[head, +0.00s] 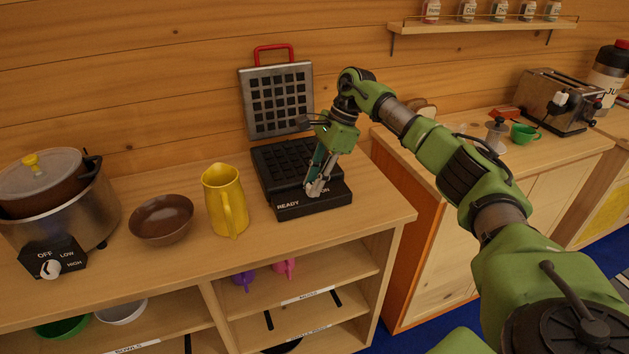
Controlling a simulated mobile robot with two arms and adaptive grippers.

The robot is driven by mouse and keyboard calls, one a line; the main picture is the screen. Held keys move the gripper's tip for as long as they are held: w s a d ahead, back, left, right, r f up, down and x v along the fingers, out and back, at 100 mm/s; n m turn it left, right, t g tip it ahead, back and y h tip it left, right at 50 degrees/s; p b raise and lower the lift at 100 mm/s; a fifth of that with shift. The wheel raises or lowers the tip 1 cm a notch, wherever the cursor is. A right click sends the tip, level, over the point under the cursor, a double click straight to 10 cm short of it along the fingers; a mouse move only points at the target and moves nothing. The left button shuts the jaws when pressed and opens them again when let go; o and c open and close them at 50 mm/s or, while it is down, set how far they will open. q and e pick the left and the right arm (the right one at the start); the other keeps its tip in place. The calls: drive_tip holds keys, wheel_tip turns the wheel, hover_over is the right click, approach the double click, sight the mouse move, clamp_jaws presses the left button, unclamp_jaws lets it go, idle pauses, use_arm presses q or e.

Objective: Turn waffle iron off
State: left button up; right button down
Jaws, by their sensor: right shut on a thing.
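The waffle iron (283,212) stands open on the wooden counter. Its gridded lid (276,98) with a red handle is raised against the wall. Its black front panel reads "READY" on the left and, partly covered, "ON" on the right. My right gripper (318,190) reaches down to this panel between the two words, its fingertips shut on the control there. The fingers hide the control, so its setting cannot be read. My left gripper is not in view.
A yellow pitcher (225,200) and a brown bowl (161,218) stand left of the waffle iron. A slow cooker (55,225) is at far left. A toaster (553,100) and green cup (525,134) are on the right counter. A spice shelf (485,27) hangs above.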

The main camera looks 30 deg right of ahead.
idle(0.3)
drive_tip(key=c, duration=1.8)
unclamp_jaws()
